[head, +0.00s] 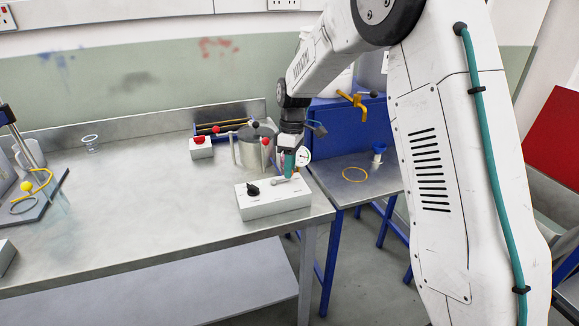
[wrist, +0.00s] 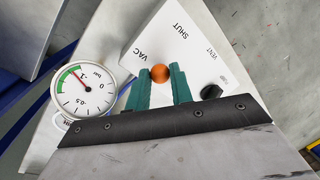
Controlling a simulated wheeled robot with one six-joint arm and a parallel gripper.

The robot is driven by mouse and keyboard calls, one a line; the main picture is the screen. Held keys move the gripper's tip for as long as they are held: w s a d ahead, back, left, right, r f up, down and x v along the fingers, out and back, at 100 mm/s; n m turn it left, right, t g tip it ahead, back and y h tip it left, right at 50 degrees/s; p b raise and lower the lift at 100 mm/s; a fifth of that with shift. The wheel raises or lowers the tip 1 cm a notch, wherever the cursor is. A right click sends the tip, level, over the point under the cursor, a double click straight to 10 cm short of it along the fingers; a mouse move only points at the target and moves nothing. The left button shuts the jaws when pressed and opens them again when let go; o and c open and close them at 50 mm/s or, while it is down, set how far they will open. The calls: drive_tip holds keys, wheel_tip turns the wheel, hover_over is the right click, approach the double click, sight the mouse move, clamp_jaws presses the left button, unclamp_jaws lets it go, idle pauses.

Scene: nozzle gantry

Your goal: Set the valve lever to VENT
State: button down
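The white valve box (head: 275,206) sits near the front right corner of the steel bench. In the wrist view the box top (wrist: 185,45) carries the words VAC, SHUT and VENT. The lever's round orange knob (wrist: 160,73) is beside VAC, away from VENT. My gripper (wrist: 160,76) has its two teal fingers on either side of this knob, with no clear gap to it. In the head view my gripper (head: 288,172) points down over the right part of the box. The knob is hidden there; a short grey piece of the lever (head: 279,181) shows.
A black knob (head: 253,190) is on the box's left; it also shows in the wrist view (wrist: 211,92). A round gauge (wrist: 84,90) stands close beside the box. A metal pot (head: 252,150) and red-knobbed blocks (head: 201,148) are behind. The bench left of the box is clear.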

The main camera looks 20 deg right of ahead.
sight(276, 194)
drive_tip(key=shift+s+m, duration=0.6)
drive_tip(key=shift+m, duration=0.7)
drive_tip(key=m, duration=0.1)
drive_tip(key=s+m, duration=0.1)
drive_tip(key=shift+a+m+t+y, duration=0.15)
drive_tip(key=shift+m+t+y, duration=0.15)
drive_tip(key=shift+t+y, duration=0.1)
drive_tip(key=m, duration=0.1)
drive_tip(key=s+a+m, duration=0.1)
drive_tip(key=m, duration=0.1)
drive_tip(key=s+m, duration=0.1)
drive_tip(key=m, duration=0.1)
drive_tip(key=shift+a+t, duration=0.25)
drive_tip(key=shift+t, duration=0.15)
drive_tip(key=m, duration=0.1)
drive_tip(key=a+m, duration=0.1)
drive_tip(key=m, duration=0.1)
drive_tip(key=s+m+t, duration=0.1)
drive_tip(key=shift+a+m, duration=0.35)
drive_tip(key=shift+m, duration=0.05)
drive_tip(key=shift+s+a+m, duration=0.1)
drive_tip(key=shift+a+m, duration=0.2)
drive_tip(key=shift+m, duration=0.4)
drive_tip(key=shift+a+m, duration=0.3)
drive_tip(key=shift+m, duration=0.4)
